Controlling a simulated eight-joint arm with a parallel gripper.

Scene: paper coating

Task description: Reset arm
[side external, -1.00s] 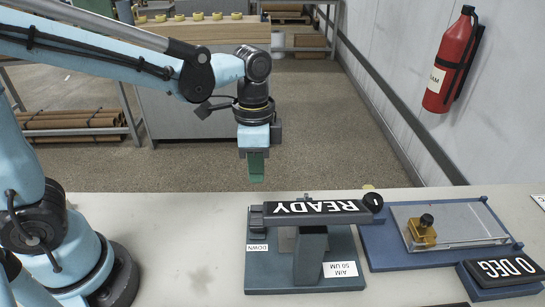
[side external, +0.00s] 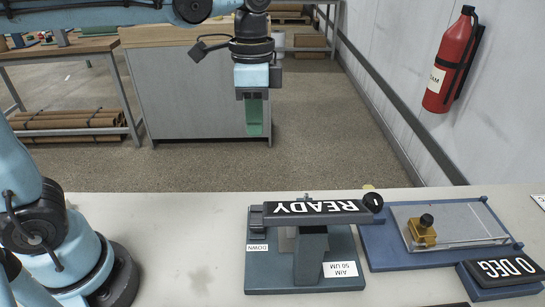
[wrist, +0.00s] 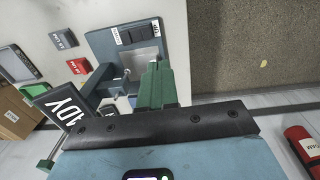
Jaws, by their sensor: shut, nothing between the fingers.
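My gripper (side external: 254,130) points down in the side view, well above the table's back edge. Its green fingers are shut with nothing between them, and they also show in the wrist view (wrist: 157,85). A grey-blue stand (side external: 310,255) on the table carries a dark bar (side external: 320,212) reading READY and labels reading DOWN and AIM 50 UM. My gripper is apart from it. The bar also shows in the wrist view, left of the fingers (wrist: 62,108).
To the right, a blue board (side external: 380,245) holds a clear plate and a brass block (side external: 422,232). A 0 DEG sign (side external: 503,270) stands at the front right. A red fire extinguisher (side external: 449,60) hangs on the right wall. The table's left middle (side external: 190,230) is bare.

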